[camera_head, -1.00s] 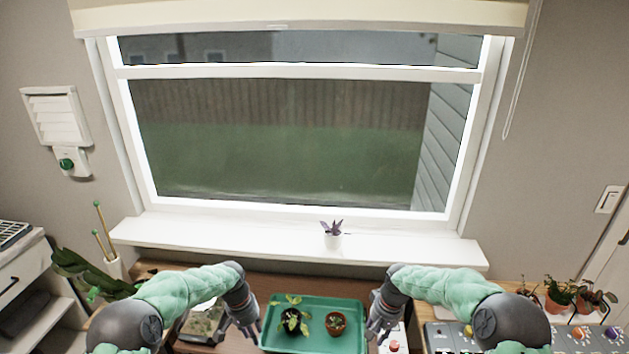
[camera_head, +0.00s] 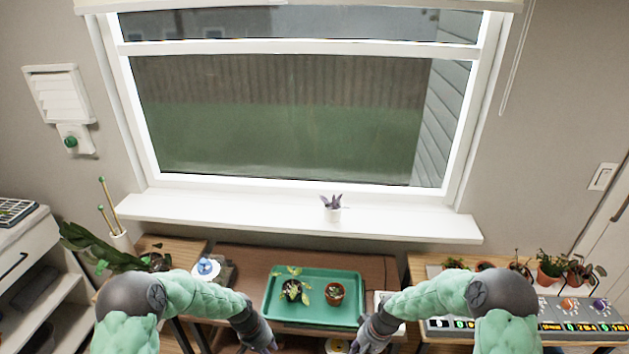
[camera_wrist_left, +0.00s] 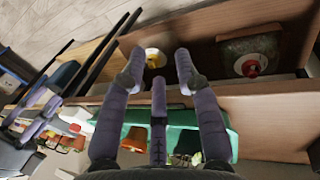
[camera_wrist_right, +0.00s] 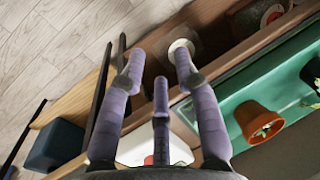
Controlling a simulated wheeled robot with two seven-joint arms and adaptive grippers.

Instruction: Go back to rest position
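My left gripper (camera_head: 262,342) hangs low at the front left of the green tray, at the lower picture edge. In the left wrist view its purple-grey fingers (camera_wrist_left: 160,68) are spread with nothing between them. My right gripper (camera_head: 358,340) hangs at the front right of the tray. In the right wrist view its fingers (camera_wrist_right: 158,70) are also spread and empty. The green tray (camera_head: 345,317) lies on the wooden table between both arms. It holds a leafy potted plant (camera_head: 292,290) and a small terracotta pot (camera_head: 334,293).
A white sill (camera_head: 290,217) with a small potted purple plant (camera_head: 332,208) runs behind the table. A control panel (camera_head: 550,325) and several potted plants stand at right. A blue-and-white round item (camera_head: 206,268) is at left. A shelf unit (camera_head: 30,270) stands far left.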

